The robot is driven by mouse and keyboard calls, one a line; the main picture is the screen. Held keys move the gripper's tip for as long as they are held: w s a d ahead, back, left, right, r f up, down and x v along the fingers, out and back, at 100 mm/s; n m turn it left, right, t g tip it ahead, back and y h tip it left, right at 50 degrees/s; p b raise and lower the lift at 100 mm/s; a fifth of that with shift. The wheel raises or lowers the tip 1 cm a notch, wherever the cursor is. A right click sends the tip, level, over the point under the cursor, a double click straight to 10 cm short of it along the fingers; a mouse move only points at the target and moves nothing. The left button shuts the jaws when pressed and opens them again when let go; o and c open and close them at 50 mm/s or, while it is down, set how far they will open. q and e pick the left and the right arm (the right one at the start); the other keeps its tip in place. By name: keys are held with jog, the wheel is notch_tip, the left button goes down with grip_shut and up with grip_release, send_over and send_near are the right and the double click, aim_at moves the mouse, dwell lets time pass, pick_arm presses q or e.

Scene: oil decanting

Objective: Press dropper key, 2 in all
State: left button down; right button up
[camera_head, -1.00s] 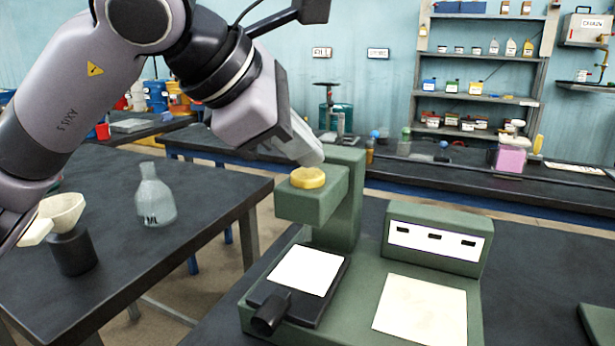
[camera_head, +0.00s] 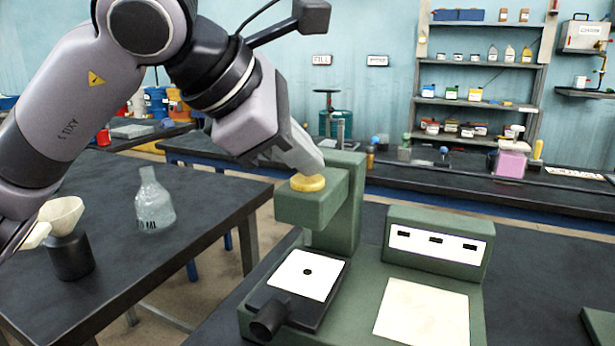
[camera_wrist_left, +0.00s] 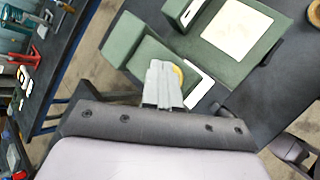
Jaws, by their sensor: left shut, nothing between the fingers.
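The dropper key is a round yellow button (camera_head: 307,183) on top of the arm of a green dropper stand (camera_head: 320,205). It also shows in the left wrist view (camera_wrist_left: 178,75), partly hidden by the fingers. My left gripper (camera_head: 314,168) is shut and empty, with its fingertips down on the key, seemingly touching it. Below the dropper arm, a white card (camera_head: 310,266) lies on a black slide holder (camera_head: 320,306). A dark round spot (camera_head: 307,272) shows on the card. My right gripper is not in view.
A green panel box (camera_head: 438,247) with several dark slots and a blank pale pad (camera_head: 423,315) are on the same base, to the right. A glass flask (camera_head: 154,203) and a cream funnel (camera_head: 62,214) on a black stand are on the left table.

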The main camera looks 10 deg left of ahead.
aim_at(301, 180)
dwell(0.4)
pick_arm(q)
jog(key=shift+r+p, duration=0.6)
jog(key=shift+r, duration=0.15)
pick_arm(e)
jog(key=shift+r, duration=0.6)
pick_arm(q)
notch_tip(301, 180, up, 5)
jog(key=p, duration=0.4)
jog(key=shift+r, duration=0.1)
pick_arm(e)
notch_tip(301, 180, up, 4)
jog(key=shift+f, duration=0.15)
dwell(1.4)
